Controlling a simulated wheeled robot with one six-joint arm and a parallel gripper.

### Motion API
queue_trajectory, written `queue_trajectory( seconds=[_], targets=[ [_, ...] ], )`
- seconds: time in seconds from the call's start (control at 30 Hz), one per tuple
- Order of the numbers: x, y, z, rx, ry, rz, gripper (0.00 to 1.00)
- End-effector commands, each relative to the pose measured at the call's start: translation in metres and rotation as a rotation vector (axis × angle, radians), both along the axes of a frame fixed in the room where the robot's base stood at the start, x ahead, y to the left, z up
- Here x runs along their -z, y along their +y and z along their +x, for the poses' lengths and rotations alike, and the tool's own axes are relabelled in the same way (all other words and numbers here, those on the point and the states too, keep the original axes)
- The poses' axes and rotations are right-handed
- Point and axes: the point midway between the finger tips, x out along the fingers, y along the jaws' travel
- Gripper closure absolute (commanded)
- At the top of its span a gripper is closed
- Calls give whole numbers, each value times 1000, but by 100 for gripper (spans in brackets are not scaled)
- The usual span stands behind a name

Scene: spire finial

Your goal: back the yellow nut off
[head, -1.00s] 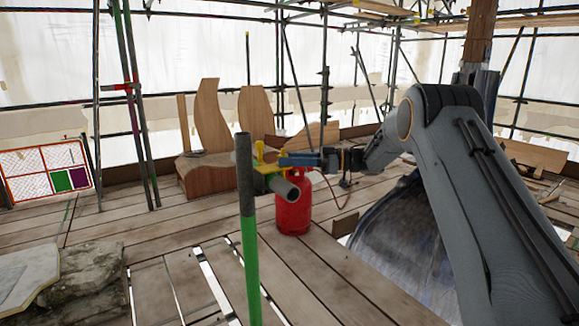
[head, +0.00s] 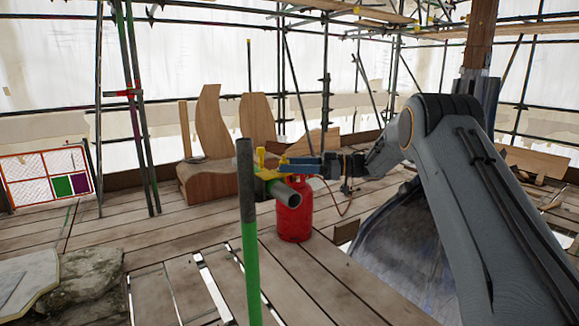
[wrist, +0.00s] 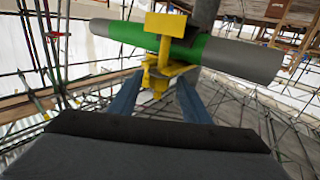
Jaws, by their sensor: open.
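A yellow clamp (head: 262,174) sits where a green and grey upright pole (head: 247,220) meets a short crossing tube (head: 286,191). In the wrist view the yellow fitting shows as a block (wrist: 166,23) over the green tube, with a yellow nut (wrist: 157,80) below it. My gripper (head: 283,163) is to the right of the clamp in the head view, its blue fingers pointing at it. In the wrist view my gripper (wrist: 160,88) is open, with one finger on each side of the yellow nut. Contact cannot be told.
A red gas bottle (head: 294,210) stands on the plank deck behind the tube. Curved wooden pieces (head: 208,125) stand at the back. A stone block (head: 88,275) lies at front left. Gaps show between planks (head: 213,285). Scaffold poles surround the deck.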

Motion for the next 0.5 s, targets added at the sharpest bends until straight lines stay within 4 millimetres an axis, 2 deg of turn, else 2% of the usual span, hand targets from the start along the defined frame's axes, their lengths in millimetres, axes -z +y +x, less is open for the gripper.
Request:
queue_trajectory(
  seconds=[0.3, 0.5],
  targets=[
    [1, -47, -1, 1, 0, 0, 57],
    [1, -69, -3, -1, 0, 0, 57]
  ],
)
